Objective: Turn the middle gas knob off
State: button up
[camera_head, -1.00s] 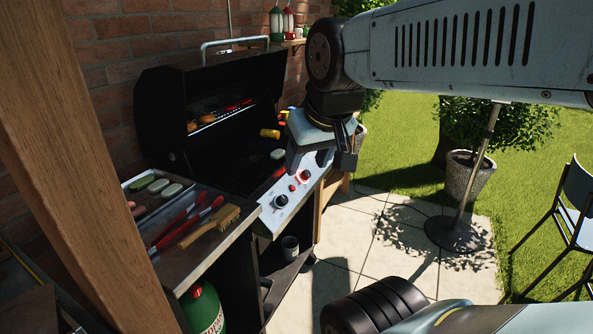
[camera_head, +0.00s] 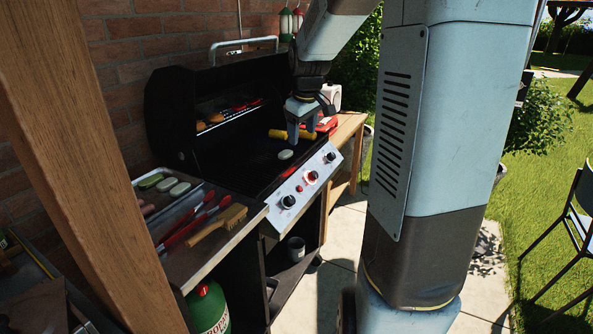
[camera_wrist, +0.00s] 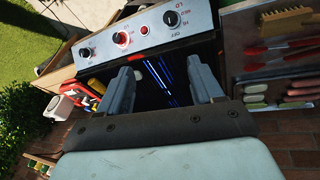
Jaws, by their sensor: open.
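The near knob (camera_head: 288,201) and the far knob (camera_head: 331,157) have no red ring. My gripper (camera_head: 302,139) points down over the far part of the grill, behind the panel and apart from the knobs. In the wrist view its two fingers (camera_wrist: 161,70) are spread with nothing held between them.
The open black lid (camera_head: 170,112) stands behind the grate. A side shelf (camera_head: 232,228) holds tongs and a brush (camera_head: 217,224). A wooden post (camera_head: 60,150) stands at left.

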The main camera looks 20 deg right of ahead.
jog(key=w+d+f+n+y, duration=0.1)
jog(key=w+d+f, duration=0.6)
jog(key=w+d, duration=0.1)
jog(key=n+y, duration=0.2)
send_near(315, 174)
jog(key=shift+t, duration=0.3)
jog(key=x, duration=0.9)
jog(key=shift+s+d+f, duration=0.1)
jog(key=shift+s+f, duration=0.05)
jog(key=shift+s, duration=0.05)
jog(key=shift+c, duration=0.3)
